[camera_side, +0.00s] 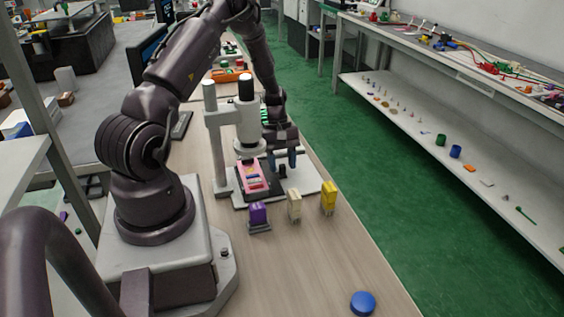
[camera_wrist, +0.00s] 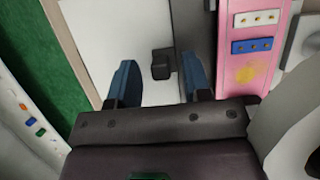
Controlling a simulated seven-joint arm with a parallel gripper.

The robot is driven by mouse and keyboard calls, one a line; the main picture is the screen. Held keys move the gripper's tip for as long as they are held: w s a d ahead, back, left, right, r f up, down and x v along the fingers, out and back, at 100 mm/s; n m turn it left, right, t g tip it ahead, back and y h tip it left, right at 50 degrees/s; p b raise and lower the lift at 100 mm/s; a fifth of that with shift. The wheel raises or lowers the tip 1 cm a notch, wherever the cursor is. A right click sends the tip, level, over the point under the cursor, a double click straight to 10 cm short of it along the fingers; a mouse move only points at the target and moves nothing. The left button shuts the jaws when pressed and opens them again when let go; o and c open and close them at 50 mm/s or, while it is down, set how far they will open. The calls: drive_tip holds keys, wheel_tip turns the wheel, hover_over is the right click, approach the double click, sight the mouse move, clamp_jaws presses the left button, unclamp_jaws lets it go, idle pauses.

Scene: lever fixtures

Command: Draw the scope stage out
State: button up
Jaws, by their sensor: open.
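The scope (camera_side: 223,118) is a white stand with a black-topped tube, on a pale base plate. Its stage carries a pink tray (camera_side: 253,178) with small coloured blocks, under the tube; the pink tray also shows in the wrist view (camera_wrist: 252,78). A dark knob (camera_wrist: 162,63) juts from the dark stage edge (camera_wrist: 195,30) beside the pink tray. My gripper (camera_side: 286,161) is low over the base plate, right of the tray. In the wrist view, my gripper (camera_wrist: 158,78) is open, its blue fingers on either side of the knob's line. Contact cannot be told.
A purple block (camera_side: 259,214), a cream block (camera_side: 294,204) and a yellow block (camera_side: 328,197) stand in front of the scope. A blue round button (camera_side: 362,303) lies near the bench's front. The bench (camera_side: 310,260) is otherwise clear there. Green floor (camera_side: 385,170) lies beyond its right edge.

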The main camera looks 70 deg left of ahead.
clamp_jaws()
drive_tip(key=w, duration=1.1)
drive_tip(key=shift+w, duration=0.3)
unclamp_jaws()
drive_tip(key=shift+r, duration=0.1)
drive_tip(key=v, duration=1.3)
